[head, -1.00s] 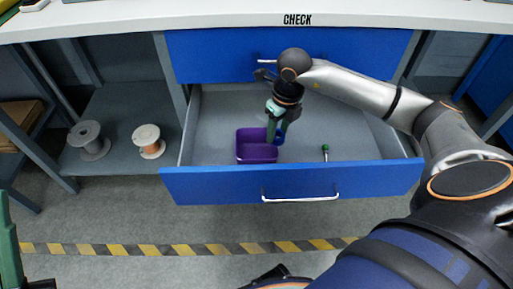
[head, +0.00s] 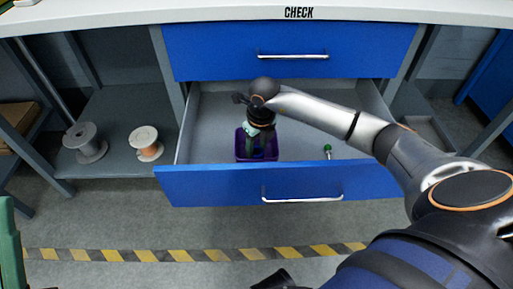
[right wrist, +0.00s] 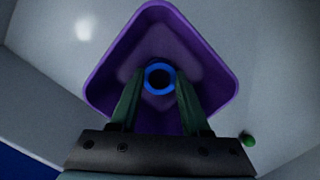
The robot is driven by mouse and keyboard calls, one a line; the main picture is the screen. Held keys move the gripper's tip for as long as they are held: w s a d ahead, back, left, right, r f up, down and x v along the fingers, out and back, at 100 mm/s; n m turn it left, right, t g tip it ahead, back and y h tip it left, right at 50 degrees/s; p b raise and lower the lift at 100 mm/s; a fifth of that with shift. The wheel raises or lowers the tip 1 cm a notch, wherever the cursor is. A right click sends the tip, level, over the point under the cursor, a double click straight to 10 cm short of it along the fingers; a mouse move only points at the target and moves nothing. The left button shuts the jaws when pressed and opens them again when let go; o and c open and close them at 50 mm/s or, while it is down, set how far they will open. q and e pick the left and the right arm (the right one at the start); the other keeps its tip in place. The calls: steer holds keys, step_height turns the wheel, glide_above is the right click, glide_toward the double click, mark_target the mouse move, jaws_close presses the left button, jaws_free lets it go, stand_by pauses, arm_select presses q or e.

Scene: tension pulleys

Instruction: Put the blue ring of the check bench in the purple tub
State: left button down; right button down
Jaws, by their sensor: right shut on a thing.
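In the right wrist view the tub (right wrist: 212,62) lies below my gripper. My right gripper (head: 253,148) points down over the tub in the head view. Its green fingers are shut on the blue ring (right wrist: 160,64), one on each side. The ring appears inside the tub's outline; its height above the tub's floor is unclear. In the head view the ring is hidden.
A small green-topped piece (head: 327,150) lies in the drawer right of the tub. The blue drawer front (head: 225,185) with a handle stands out from the bench. Two spools, one grey (head: 85,143) and one whitish (head: 146,143), stand on the left shelf.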

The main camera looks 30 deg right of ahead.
steer(key=shift+f, duration=0.1)
steer(key=c, duration=0.8)
jaws_free()
steer(key=shift+f, duration=0.1)
steer(key=shift+c, duration=0.2)
steer(key=o, duration=0.5)
steer(key=shift+r, duration=0.35)
arm_select(q)
steer(key=shift+a+r+m+p, duration=0.2)
steer(key=shift+r+m+p, duration=0.1)
steer(key=shift+r+p, duration=1.55)
arm_select(e)
steer(key=shift+s+r, duration=0.25)
steer(key=shift+r, duration=1.7)
steer(key=shift+s+r, duration=0.2)
steer(key=shift+r, duration=1.75)
steer(key=shift+s+r, duration=0.25)
steer(key=shift+r, duration=1.7)
steer(key=shift+d, duration=0.1)
